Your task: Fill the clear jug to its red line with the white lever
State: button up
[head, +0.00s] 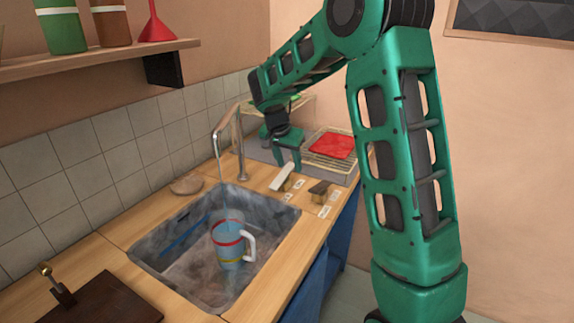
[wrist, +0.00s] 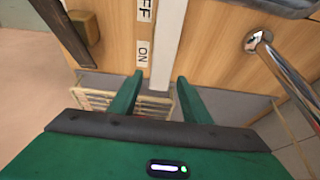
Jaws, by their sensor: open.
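The jug looks bluish inside; I cannot tell the exact water level. The white lever (head: 282,179) is on the counter right of the sink. In the wrist view the white lever (wrist: 168,42) runs beside the OFF and ON labels, its end between my fingers. My gripper (head: 286,165) is open, just behind the lever; it shows in the wrist view (wrist: 160,78).
A dark lever (head: 318,188) with its own labels stands right of the white one. A rack with a red cloth (head: 331,146) is behind. The sink (head: 160,270) holds a blue stick-like thing. A dark board (head: 105,302) lies at the front left.

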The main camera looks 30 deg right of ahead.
jog(key=shift+f, duration=0.25)
jog(key=c, duration=1.1)
jog(key=shift+o, duration=0.3)
jog(key=shift+a+r+t+h, duration=0.3)
jog(key=shift+t+h, duration=0.1)
jog(key=shift+h, duration=0.2)
jog(key=shift+d, duration=0.1)
jog(key=o, duration=1)
jog(key=shift+o, duration=0.2)
